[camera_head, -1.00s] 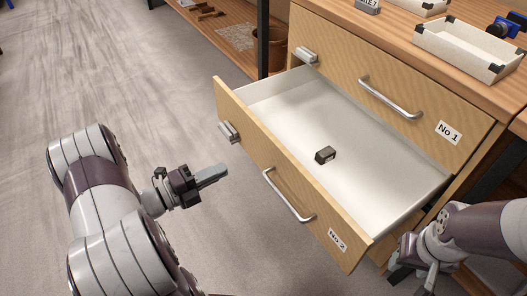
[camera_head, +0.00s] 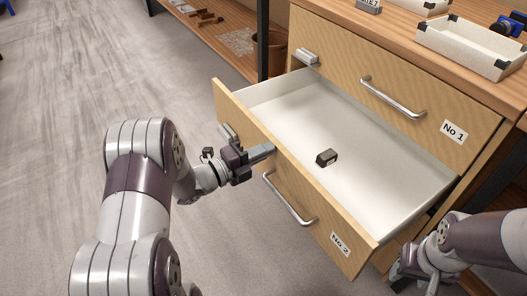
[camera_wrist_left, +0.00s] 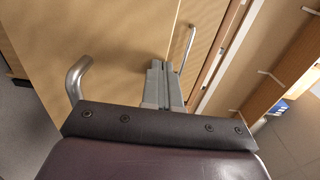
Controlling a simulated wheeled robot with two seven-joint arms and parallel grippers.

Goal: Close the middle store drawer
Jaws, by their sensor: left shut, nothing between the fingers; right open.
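The drawer labelled No 2 (camera_head: 340,243) is pulled far out of the wooden cabinet, with its white inside showing. A small dark block (camera_head: 327,157) lies in it. Its bar handle (camera_head: 288,199) is on the front. My left gripper (camera_head: 264,152) is shut and empty, its fingertips at the drawer front above and left of the handle. In the left wrist view the shut fingers (camera_wrist_left: 163,85) point at the wooden front; I cannot tell whether they touch. My right gripper (camera_head: 424,280) is low at the right, beside the drawer's right end, partly cut off by the frame.
The drawer labelled No 1 (camera_head: 454,131) above is shut. White trays (camera_head: 462,50) stand on the bench top. A brown bin (camera_head: 272,50) and a low wooden shelf (camera_head: 215,28) are behind left. The floor (camera_head: 70,120) at left is clear.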

